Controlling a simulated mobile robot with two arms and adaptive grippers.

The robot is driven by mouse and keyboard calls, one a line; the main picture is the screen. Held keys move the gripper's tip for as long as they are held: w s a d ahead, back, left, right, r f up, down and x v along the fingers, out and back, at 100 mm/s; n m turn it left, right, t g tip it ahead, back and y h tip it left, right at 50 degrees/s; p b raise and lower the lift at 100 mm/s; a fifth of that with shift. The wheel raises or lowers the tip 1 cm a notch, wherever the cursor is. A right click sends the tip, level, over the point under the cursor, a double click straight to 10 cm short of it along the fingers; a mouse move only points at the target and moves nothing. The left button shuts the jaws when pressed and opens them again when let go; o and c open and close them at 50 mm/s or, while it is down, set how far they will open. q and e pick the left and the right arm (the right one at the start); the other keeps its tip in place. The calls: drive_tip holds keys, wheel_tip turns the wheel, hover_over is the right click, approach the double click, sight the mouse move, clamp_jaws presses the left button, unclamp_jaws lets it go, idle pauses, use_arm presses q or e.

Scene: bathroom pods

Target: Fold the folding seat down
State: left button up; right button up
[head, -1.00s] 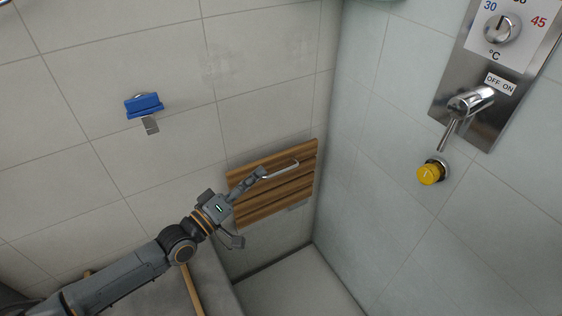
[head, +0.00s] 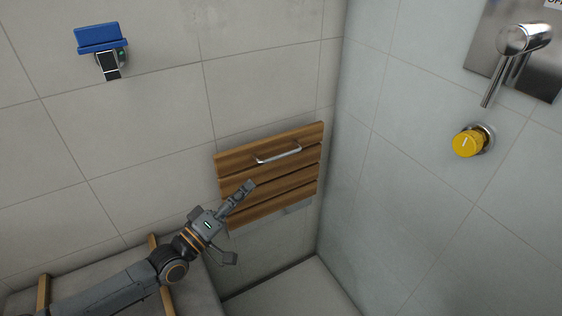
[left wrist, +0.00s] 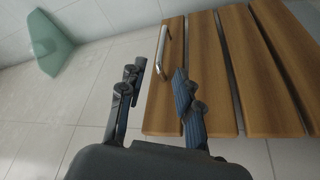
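The folding seat (head: 290,178) is a panel of wooden slats, folded up against the tiled wall near the corner in the head view. A metal bar handle (head: 279,155) is on its upper part. My left gripper (head: 249,187) is in front of the slats, below the left end of the handle and apart from it. In the left wrist view my left gripper (left wrist: 158,78) is open, with a gap between its fingers. The handle (left wrist: 163,48) shows beyond that gap, and the slats (left wrist: 204,75) lie to the right. My right gripper is not in view.
A blue holder (head: 101,38) with a dark device below it is on the wall. A yellow knob (head: 467,143) and a chrome lever (head: 508,65) are on the right wall. A grey bench-like surface (head: 195,284) is at lower left. The floor below the seat is clear.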

sight(281, 155)
use_arm(q)
drive_tip(key=b+x, duration=0.1)
drive_tip(key=x, duration=1.1)
drive_tip(key=shift+w+d, duration=0.2)
drive_tip(key=shift+w, duration=0.05)
drive_tip(key=shift+w+d+r, duration=0.15)
drive_tip(key=shift+w+d, duration=0.15)
drive_tip(key=shift+w, duration=0.15)
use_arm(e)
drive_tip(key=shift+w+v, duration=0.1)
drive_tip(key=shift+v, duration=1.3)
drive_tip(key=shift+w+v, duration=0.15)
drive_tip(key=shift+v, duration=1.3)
use_arm(q)
clamp_jaws()
